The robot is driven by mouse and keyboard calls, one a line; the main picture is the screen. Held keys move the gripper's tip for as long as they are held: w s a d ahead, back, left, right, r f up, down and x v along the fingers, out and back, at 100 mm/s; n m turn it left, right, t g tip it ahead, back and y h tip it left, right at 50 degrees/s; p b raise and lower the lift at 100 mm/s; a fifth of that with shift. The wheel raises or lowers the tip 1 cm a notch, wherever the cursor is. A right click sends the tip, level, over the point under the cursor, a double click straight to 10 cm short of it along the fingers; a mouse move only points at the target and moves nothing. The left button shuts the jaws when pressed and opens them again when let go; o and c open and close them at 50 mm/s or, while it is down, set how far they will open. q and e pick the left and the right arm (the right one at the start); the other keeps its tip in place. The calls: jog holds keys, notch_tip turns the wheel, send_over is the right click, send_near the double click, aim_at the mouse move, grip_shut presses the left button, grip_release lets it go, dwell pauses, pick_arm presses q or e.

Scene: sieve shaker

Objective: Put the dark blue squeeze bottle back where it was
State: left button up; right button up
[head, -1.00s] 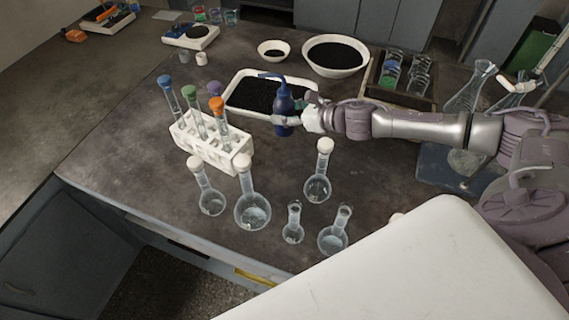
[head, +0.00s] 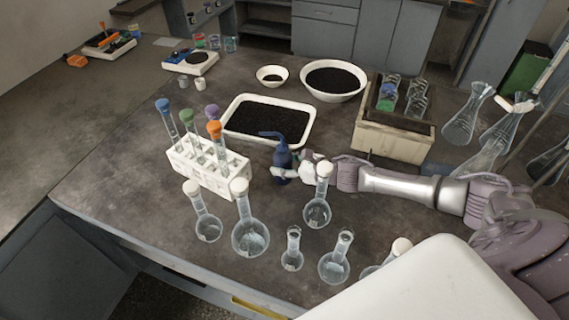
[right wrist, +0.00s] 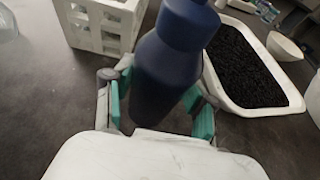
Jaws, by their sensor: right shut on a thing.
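The dark blue squeeze bottle (head: 284,160) is upright between the white test-tube rack and a stoppered flask in the head view. My right gripper (head: 291,173) is shut on its body, with the arm coming in from the right. In the right wrist view the bottle (right wrist: 172,62) stands between the green-padded fingers (right wrist: 160,110), close to the table surface. I cannot tell whether its base touches the table. My left gripper is not in view.
The white rack (head: 209,172) with stoppered tubes stands left of the bottle. Several glass flasks (head: 250,236) stand in front. A white tray of black grains (head: 314,112) lies behind, with a white bowl (head: 361,82) and a crate of glassware (head: 392,146) beyond.

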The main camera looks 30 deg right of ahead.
jog(key=o, duration=0.6)
jog(key=shift+f, duration=0.1)
jog(key=shift+o, duration=0.2)
jog(key=shift+r, duration=0.25)
jog(key=shift+s+d+f, duration=0.1)
jog(key=shift+s+d, duration=0.1)
jog(key=shift+s, duration=0.1)
jog(key=b+v, duration=0.2)
jog(key=v, duration=0.9)
jog(key=shift+s+r, duration=0.15)
jog(key=shift+r, duration=0.1)
